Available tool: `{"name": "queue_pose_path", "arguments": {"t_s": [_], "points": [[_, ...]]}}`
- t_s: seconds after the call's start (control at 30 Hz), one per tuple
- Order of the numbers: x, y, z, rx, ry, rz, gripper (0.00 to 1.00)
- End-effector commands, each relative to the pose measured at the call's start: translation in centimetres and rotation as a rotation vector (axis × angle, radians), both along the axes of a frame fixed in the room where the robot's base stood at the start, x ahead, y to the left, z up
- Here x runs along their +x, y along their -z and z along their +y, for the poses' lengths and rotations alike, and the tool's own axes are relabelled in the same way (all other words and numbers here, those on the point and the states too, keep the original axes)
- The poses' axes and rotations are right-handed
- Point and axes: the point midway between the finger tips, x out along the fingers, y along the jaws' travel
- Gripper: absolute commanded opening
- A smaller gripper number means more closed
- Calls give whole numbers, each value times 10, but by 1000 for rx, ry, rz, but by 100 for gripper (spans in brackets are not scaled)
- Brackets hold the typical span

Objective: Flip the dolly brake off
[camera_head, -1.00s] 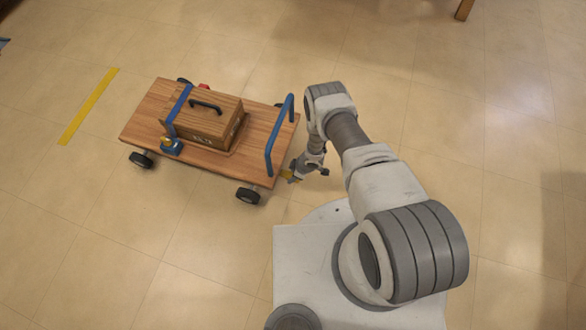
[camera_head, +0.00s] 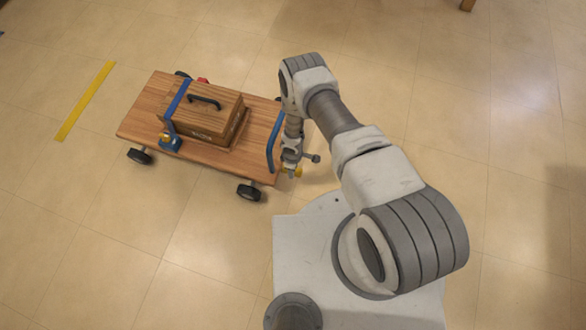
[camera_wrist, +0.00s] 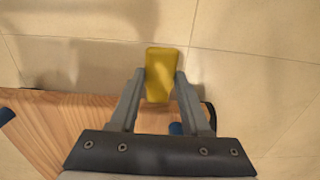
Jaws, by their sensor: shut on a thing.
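The dolly (camera_head: 140,108) is a flat wooden cart with black wheels and a blue handle at its right end. A yellow block-like piece (camera_wrist: 162,75), apparently the brake lever, sits between my fingers in the wrist view. My gripper (camera_wrist: 160,85) is shut on this yellow piece, one finger on each side. In the head view my gripper (camera_head: 292,165) points down beside the handle and hides part of that end. How the piece joins the dolly is hidden.
A wooden box (camera_head: 205,118) with a dark handle rides on the dolly under a blue strap (camera_head: 178,98). A small red part (camera_head: 203,80) shows at the far edge. A yellow tape strip (camera_head: 86,100) marks the floor at left. The floor around is clear.

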Motion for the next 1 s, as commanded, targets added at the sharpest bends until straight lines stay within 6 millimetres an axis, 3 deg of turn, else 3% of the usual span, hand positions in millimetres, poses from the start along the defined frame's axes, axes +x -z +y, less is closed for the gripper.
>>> {"name": "queue_pose_path", "arguments": {"t_s": [0.03,0.2,0.57,0.77,1.0], "points": [[0,0,-2,-3,-1,0,50],[0,-1,-2,-2,0,1,78],[0,-7,-1,-2,-1,1,78],[1,-43,0,-1,-2,-1,78],[1,-103,0,-1,-1,-1,78]]}}
